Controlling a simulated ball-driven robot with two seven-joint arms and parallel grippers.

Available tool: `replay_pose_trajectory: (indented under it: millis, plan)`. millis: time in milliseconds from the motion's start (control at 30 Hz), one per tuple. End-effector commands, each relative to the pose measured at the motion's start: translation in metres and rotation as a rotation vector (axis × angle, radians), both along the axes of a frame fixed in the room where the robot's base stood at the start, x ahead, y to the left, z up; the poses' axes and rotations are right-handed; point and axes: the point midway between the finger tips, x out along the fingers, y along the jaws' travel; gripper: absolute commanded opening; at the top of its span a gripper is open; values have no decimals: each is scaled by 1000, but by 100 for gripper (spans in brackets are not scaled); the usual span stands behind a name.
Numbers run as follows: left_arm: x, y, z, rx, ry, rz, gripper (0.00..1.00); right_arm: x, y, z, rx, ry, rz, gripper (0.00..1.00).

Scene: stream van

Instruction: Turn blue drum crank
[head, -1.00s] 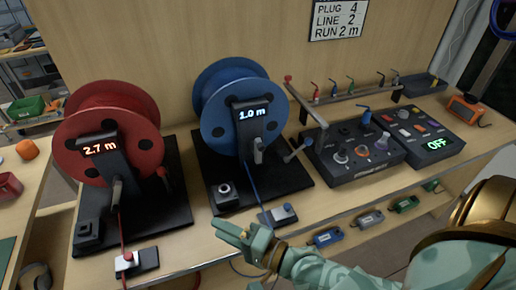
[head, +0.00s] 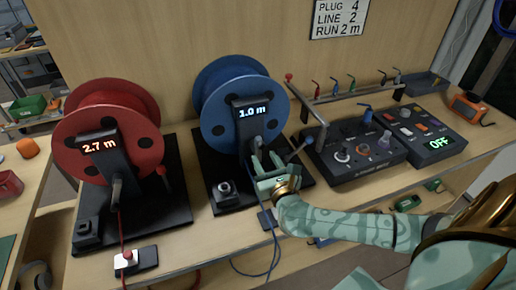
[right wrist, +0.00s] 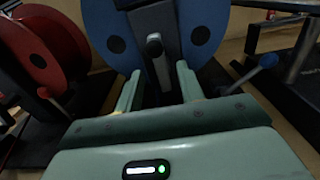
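The blue drum (head: 222,88) stands on a black base, and its display (head: 251,112) reads 1.0 m. A grey crank handle (right wrist: 155,55) sticks out from the post at the drum's front. My right gripper (head: 266,162) is at the front of the blue drum with its fingers pointing at the handle. In the right wrist view the gripper (right wrist: 160,88) is open, with the handle between its two fingers and a gap on each side. In the head view the gripper partly hides the handle. My left gripper is not in view.
A lever with a blue knob (head: 308,141) stands just right of my gripper. The red drum (head: 88,120), showing 2.7 m, is at the left. A dark control panel (head: 355,165) and a box reading OFF (head: 425,150) are at the right. A blue cable runs down the front.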

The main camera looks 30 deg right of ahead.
Motion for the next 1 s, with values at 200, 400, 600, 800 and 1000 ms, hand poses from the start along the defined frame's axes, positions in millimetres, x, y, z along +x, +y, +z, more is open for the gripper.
replay_pose_trajectory:
  millis: [200, 400, 600, 800, 1000]
  plan:
    - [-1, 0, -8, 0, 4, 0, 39, 42, -10, -1, -2, -1, 0, 38]
    - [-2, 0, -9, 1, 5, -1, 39, 58, -14, 0, -1, 0, 1, 38]
    - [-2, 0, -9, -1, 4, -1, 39, 59, -14, 0, -1, 0, 1, 38]
    - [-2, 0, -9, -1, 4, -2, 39, 59, -14, 0, -2, 0, 1, 5]
    - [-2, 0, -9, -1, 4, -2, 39, 59, -14, 0, -3, 1, 1, 0]
